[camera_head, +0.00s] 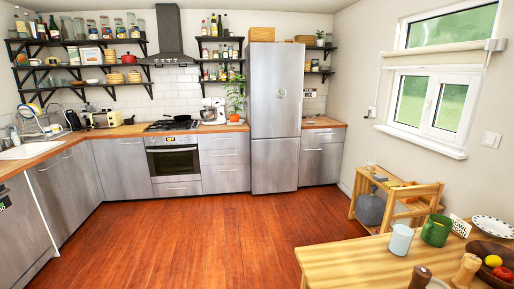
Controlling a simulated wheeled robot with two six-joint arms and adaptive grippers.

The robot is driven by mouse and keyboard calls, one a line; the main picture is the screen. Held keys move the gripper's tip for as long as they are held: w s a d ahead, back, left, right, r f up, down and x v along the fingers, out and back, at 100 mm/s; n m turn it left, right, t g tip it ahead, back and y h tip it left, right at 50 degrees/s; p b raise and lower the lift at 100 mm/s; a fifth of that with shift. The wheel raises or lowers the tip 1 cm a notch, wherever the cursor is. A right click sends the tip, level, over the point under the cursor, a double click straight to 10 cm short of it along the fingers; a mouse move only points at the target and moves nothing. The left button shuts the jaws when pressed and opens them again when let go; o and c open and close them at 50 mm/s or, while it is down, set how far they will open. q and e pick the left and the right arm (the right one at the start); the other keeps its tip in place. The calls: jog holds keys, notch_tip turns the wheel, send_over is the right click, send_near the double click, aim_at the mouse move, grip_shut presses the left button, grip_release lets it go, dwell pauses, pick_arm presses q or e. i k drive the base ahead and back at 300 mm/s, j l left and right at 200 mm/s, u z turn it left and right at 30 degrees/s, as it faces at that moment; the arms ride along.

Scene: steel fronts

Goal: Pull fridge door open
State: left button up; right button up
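A tall steel fridge (275,117) stands against the back wall, right of centre in the head view. It has a large upper door (276,90) and a smaller lower door (275,166), and both look closed. A small round mark sits on the upper door. I cannot make out a handle clearly. The fridge is some way off across the floor. Neither of my grippers shows in this view.
The wooden floor (190,238) is clear up to the fridge. Steel counters (122,170) line the left and back.

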aim_at(275, 67)
jog(key=i+j, duration=0.2)
jog(key=i, duration=0.3)
jog(key=i+j, duration=0.2)
jog(key=i, duration=0.25)
jog(key=i+j, duration=0.2)
jog(key=i, duration=0.3)
jog(key=i+j, duration=0.2)
jog(key=i, duration=0.3)
jog(key=i+j, duration=0.2)
jog(key=i, duration=0.3)
jog(key=i+l+z, duration=0.1)
jog(key=i+z, duration=0.2)
jog(key=i, duration=0.3)
jog(key=i+j+z, duration=0.1)
jog(key=i+z, duration=0.15)
jog(key=i, duration=0.35)
jog(key=i+j+z, duration=0.3)
jog(key=i, duration=0.3)
jog(key=i+l+u, duration=0.4)
jog(key=i+l, duration=0.2)
jog(key=i+l+u, duration=0.4)
jog(key=i+l, duration=0.35)
jog(key=l, duration=0.05)
